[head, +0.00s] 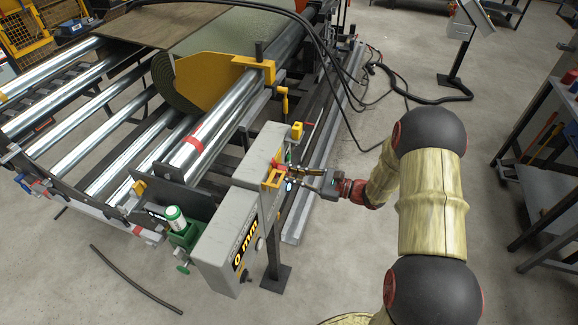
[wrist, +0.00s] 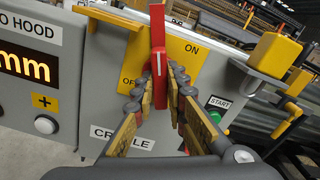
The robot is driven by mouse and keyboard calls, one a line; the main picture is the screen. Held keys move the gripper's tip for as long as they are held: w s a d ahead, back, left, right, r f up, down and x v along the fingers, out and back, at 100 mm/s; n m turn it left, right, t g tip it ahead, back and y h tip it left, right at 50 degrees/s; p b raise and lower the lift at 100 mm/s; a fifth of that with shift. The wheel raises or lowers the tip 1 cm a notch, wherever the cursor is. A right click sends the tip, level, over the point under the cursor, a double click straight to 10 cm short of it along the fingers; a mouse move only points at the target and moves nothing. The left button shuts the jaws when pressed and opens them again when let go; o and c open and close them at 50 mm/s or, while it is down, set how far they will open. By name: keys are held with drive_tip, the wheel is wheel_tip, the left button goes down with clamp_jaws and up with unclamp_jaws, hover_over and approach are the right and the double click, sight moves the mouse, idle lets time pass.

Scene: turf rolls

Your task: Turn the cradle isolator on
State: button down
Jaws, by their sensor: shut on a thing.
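The cradle isolator's red handle (wrist: 158,40) stands upright in the wrist view, in front of a yellow plate (wrist: 190,58). The plate reads ON at upper right and OFF at left, the latter partly covered. A label reading CRADLE (wrist: 120,138) sits below, partly hidden by a finger. My gripper (wrist: 162,80) has its fingers on both sides of the handle's lower part and is shut on it. In the head view my gripper (head: 296,173) reaches from the right to the grey control box (head: 232,215); the handle is hard to make out there.
A green button under a START label (wrist: 219,103) is just right of my fingers. A yellow knob (wrist: 282,55) stands farther right. The mm display (wrist: 22,66) is at left. Roller conveyors (head: 110,160) and a turf roll lie behind the box; cables (head: 345,60) hang nearby.

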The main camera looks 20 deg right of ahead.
drive_tip(key=shift+f+m+p, duration=0.1)
drive_tip(key=shift+m+p, duration=1.8)
drive_tip(key=shift+m, duration=0.3)
drive_tip(key=c, duration=1.8)
unclamp_jaws()
drive_tip(key=shift+d, duration=0.1)
drive_tip(key=v, duration=1.2)
